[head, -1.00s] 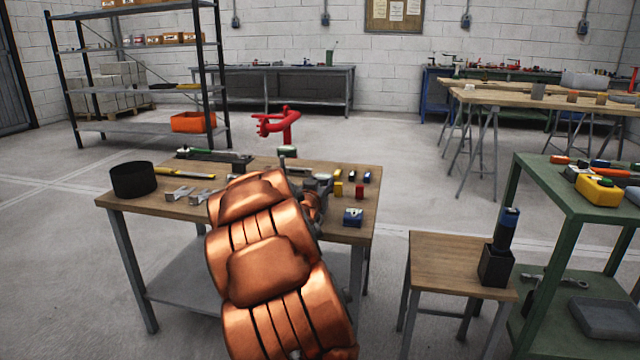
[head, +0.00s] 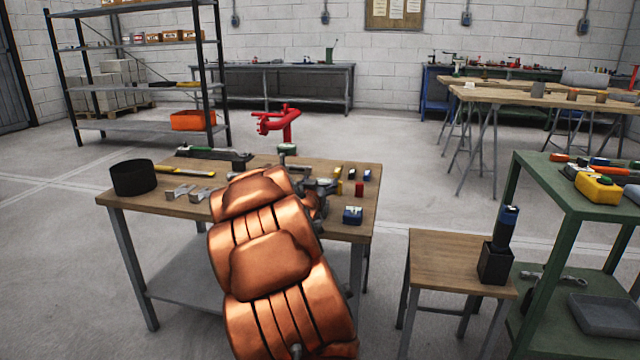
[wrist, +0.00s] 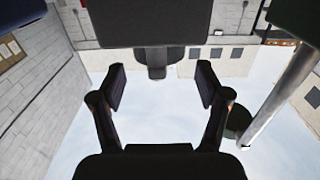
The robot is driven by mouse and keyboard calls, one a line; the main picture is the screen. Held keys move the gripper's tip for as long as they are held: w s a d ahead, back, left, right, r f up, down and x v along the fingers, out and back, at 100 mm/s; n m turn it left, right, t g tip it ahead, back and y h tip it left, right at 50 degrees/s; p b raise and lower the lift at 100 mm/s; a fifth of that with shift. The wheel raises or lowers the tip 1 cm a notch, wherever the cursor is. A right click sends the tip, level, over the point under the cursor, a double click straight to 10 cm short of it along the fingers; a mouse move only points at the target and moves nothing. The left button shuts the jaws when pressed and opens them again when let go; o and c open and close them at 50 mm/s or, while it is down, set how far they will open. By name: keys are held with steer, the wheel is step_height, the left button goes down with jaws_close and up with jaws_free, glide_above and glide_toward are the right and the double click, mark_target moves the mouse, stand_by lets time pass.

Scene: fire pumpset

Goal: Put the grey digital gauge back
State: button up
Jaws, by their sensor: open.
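My gripper (wrist: 162,88) is open in the wrist view, its two dark fingers apart. A dark grey box-like body (wrist: 150,22) with a round fitting and short stub under it lies above the fingertips there. The stub points in between the fingertips, with visible gaps on both sides. I cannot tell for sure whether this body is the grey digital gauge. In the head view my copper-coloured arm covers the middle of the wooden table (head: 225,232) and most of the gripper. A grey part (head: 322,186) shows just right of the arm's end; I cannot tell what it belongs to.
A blue-and-grey block (head: 353,215) and small coloured blocks stand at the table's right. A black round container (head: 134,178) and metal brackets (head: 180,192) lie left. Red pipework (head: 286,122) rises behind. A small stool (head: 445,262) stands right. A pale pole (wrist: 284,92) crosses the wrist view's right.

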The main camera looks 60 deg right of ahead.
steer(key=shift+f, duration=0.3)
steer(key=shift+r, duration=0.6)
steer(key=p+v, duration=0.2)
steer(key=v, duration=1)
steer(key=shift+r, duration=0.2)
